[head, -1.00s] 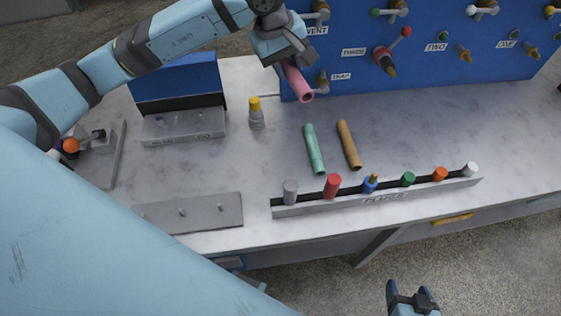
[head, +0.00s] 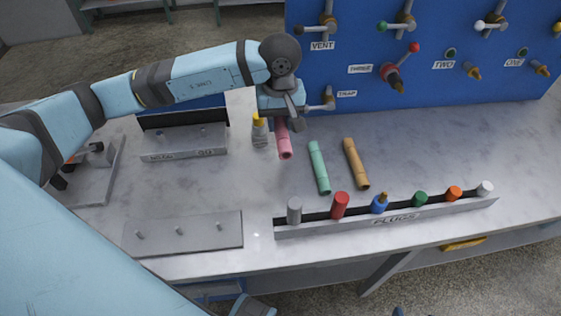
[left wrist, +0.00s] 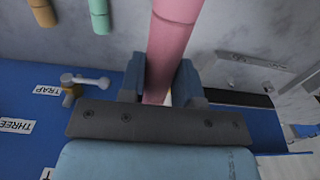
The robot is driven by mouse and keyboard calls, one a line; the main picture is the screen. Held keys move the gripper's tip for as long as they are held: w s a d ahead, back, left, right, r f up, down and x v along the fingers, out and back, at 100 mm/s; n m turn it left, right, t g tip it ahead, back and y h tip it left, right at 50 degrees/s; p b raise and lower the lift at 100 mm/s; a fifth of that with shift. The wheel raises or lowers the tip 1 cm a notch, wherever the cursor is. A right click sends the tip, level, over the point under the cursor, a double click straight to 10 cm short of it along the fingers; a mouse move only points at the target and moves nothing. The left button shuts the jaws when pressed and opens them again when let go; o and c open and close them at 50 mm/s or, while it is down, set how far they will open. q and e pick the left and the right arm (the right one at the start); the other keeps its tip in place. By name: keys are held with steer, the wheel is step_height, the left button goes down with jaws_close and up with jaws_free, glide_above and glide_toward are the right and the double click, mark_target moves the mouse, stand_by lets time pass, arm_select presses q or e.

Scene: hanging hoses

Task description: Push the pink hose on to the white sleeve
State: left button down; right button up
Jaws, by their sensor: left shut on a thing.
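The pink hose (head: 284,145) is a short tube held by my left gripper (head: 283,117), with its free end pointing towards the front of the bench in the head view. In the left wrist view the two fingers (left wrist: 160,82) are shut around the pink hose (left wrist: 174,42). A small pale fitting (head: 327,105) stands out from the blue panel by the TRAP label, to the right of the gripper; it also shows in the left wrist view (left wrist: 92,81). I cannot tell if it is the white sleeve. My right gripper (head: 398,312) barely shows at the bottom edge.
A green hose (head: 319,167) and a tan hose (head: 355,163) lie on the bench. A grey bottle with a yellow top (head: 259,130) stands close left of the pink hose. A plug rack (head: 390,220) runs along the front. Valves line the blue panel (head: 420,90).

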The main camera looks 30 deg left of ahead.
mark_target(280, 167)
arm_select(q)
step_height(280, 167, down, 14)
steer(key=shift+f, duration=0.1)
stand_by(0.4)
steer(key=shift+f, duration=0.1)
steer(key=c, duration=0.8)
jaws_free()
steer(key=r, duration=1.3)
steer(key=shift+s+a+r, duration=0.25)
steer(key=shift+r, duration=0.1)
steer(key=shift+s, duration=0.1)
